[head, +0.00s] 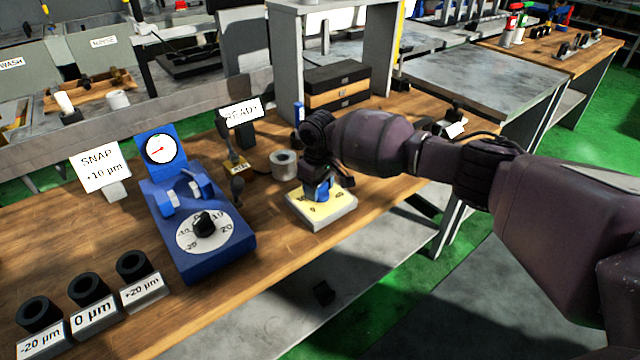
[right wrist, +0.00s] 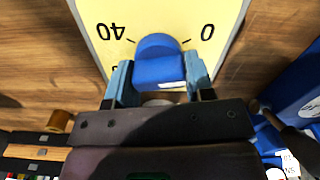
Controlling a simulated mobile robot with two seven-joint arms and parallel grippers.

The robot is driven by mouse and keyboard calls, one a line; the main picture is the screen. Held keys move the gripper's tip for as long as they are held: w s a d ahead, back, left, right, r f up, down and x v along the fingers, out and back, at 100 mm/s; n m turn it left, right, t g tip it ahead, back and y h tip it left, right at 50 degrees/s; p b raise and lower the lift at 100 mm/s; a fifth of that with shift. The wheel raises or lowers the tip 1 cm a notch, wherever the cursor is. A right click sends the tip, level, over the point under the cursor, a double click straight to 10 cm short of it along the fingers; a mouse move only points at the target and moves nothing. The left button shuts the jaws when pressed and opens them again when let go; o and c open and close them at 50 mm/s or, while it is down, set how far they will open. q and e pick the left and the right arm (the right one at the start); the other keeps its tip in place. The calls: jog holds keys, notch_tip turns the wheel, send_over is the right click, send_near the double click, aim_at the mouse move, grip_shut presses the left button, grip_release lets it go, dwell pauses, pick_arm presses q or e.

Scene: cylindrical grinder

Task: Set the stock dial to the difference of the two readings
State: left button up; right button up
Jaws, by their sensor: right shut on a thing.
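The stock dial has a pale yellow face on a white block (head: 323,217) at the bench's front edge. In the right wrist view its yellow face (right wrist: 110,15) shows the marks 40 and 0. Its blue knob (right wrist: 158,62) sits between the fingers of my right gripper (right wrist: 160,82), which is shut on it. The knob (head: 322,190) is partly hidden by my gripper in the head view. A blue gauge stand (head: 215,262) with a round white dial and red needle (head: 161,149) stands to the left. Its black selector knob (head: 204,224) sits on a -20 to 20 scale. My left gripper is not in view.
A SNAP +10 µm sign (head: 100,168) and a READY sign (head: 241,111) stand behind. Black rings sit on holders marked -20, 0 and +20 µm (head: 94,315) at front left. A white roll (head: 283,165) stands behind the stock dial. Bare wood lies left of the gauge stand.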

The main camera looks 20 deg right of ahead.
jog(key=m+p, duration=0.1)
jog(key=m, duration=0.1)
jog(key=m+p, duration=0.1)
jog(key=p, duration=0.1)
jog(key=shift+r+m, duration=0.2)
jog(key=shift+m, duration=0.2)
jog(key=shift+d+m, duration=0.1)
jog(key=shift+m, duration=0.3)
pick_arm(q)
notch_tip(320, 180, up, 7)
jog(key=p, duration=0.3)
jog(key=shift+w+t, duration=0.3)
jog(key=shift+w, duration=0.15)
pick_arm(e)
jog(key=shift+d+f+m, duration=0.1)
jog(key=shift+f+m, duration=0.05)
jog(key=shift+m, duration=0.75)
jog(key=shift+f+m, duration=0.1)
jog(key=shift+m, duration=0.8)
jog(key=o, duration=0.8)
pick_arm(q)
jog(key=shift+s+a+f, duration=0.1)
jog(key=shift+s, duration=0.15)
pick_arm(e)
jog(key=shift+o, duration=0.5)
jog(key=shift+r, duration=0.15)
